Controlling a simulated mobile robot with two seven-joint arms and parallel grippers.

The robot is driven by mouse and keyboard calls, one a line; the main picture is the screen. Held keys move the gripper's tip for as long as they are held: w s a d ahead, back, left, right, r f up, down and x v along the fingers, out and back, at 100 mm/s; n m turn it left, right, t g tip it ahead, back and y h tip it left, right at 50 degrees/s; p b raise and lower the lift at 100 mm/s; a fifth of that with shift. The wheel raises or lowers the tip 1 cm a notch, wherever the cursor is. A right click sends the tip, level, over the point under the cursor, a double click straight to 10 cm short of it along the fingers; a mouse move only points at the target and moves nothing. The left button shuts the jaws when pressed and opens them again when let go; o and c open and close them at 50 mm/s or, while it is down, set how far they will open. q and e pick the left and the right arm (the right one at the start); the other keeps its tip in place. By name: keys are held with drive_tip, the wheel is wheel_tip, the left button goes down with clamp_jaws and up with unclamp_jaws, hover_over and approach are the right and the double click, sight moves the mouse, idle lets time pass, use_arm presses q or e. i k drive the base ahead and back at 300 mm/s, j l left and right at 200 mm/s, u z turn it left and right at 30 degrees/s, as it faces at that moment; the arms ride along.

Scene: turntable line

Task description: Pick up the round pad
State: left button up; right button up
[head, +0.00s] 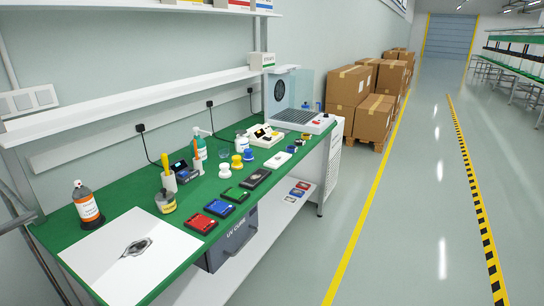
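No gripper of mine shows in the head view.
Red (201,223), blue (219,207) and green (236,194) trays line the bench's front edge. A white sheet (105,262) lies at the near end, beside an orange-labelled bottle (87,205). A shelf (130,103) overhangs the back. The aisle floor (400,220) is clear.

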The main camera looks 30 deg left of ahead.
sight(236, 165)
drive_tip(key=i+l+u, duration=0.15)
drive_tip(key=i, duration=0.5)
drive_tip(key=i+l+u, duration=0.2)
drive_tip(key=i, duration=0.4)
drive_tip(key=i+l+u, duration=0.1)
drive_tip(key=i+u, duration=0.35)
drive_tip(key=i+l+u, duration=0.25)
drive_tip(key=u, duration=0.25)
